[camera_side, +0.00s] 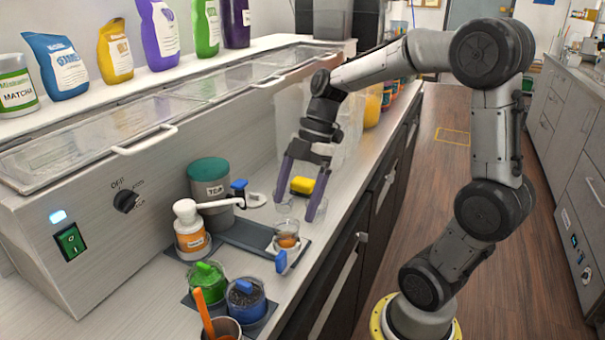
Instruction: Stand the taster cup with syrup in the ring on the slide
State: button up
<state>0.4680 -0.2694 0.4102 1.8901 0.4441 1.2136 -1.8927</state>
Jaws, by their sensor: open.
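A small clear cup with amber syrup (287,241) stands at the right end of a dark grey tray (247,233) on the counter. A pale ring-like part with a blue tab (281,262) shows just in front of it. I cannot tell whether the cup is inside that ring or behind it. My gripper (297,207) points down, open, with its two purple fingers spread above and slightly behind the cup. Nothing is visibly held between them. Clear, faint shapes around the cup are hard to separate.
A green-lidded canister (208,185), a white pump bottle (189,231), a green cup (208,282) and a blue-lidded cup (246,299) crowd the left. A yellow block (302,185) lies behind my fingers. The counter's front edge is close on the right.

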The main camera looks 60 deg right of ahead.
jog(key=w+v, duration=0.1)
jog(key=v, duration=0.4)
jog(key=s+a+f+m+t+h, duration=0.1)
jog(key=s+a+m+t+h, duration=0.1)
jog(key=s+m, duration=0.3)
jog(key=s+a+f+m+t+h, duration=0.1)
jog(key=s+a+m, duration=0.3)
jog(key=m, duration=0.5)
jog(key=s+t+h, duration=0.1)
jog(key=s, duration=0.1)
jog(key=shift+s+f+h, duration=0.3)
jog(key=shift+f, duration=0.05)
